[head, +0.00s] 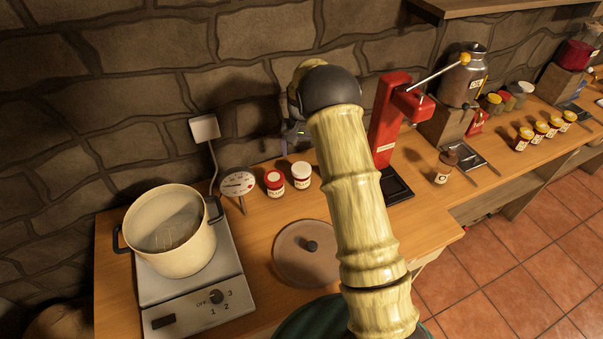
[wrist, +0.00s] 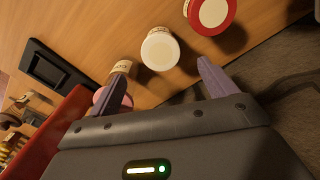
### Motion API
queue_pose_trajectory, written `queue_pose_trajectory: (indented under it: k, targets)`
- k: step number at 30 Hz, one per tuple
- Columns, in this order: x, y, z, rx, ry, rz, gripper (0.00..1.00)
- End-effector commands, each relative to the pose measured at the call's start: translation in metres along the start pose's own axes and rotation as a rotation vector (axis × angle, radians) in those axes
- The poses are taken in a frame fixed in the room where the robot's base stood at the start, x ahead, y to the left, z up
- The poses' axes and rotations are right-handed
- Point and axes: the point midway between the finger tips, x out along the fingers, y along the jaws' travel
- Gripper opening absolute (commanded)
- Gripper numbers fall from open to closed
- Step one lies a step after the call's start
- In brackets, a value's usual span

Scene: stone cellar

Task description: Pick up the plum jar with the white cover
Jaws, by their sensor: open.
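A small jar with a white cover (head: 301,170) stands upright on the bench by the back wall. Its label is too small to read in the head view. In the wrist view its round white cover (wrist: 160,50) lies just beyond and between my fingertips. My gripper (wrist: 162,70) is open, with nothing between its purple fingers. In the head view my gripper (head: 294,136) is mostly hidden behind my arm, above and behind the jar.
A red-covered jar (head: 274,180) stands close left of the white-covered one. In the wrist view a pink-covered jar (wrist: 119,68) is partly hidden by my left finger. A red press (head: 386,125) stands right, a dial (head: 238,184) left, and a round lid (head: 292,262) lies in front.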

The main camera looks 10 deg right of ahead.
Motion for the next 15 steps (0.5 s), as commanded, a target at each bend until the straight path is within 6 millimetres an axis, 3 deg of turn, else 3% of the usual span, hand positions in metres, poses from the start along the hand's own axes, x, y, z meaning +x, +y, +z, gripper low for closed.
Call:
queue_pose_trajectory:
  k: [7,15]
  targets:
    - [0.036,-0.001,0.001,-0.001,-0.002,0.000,0.84]
    - [0.041,0.000,0.000,0.000,0.000,0.000,0.84]
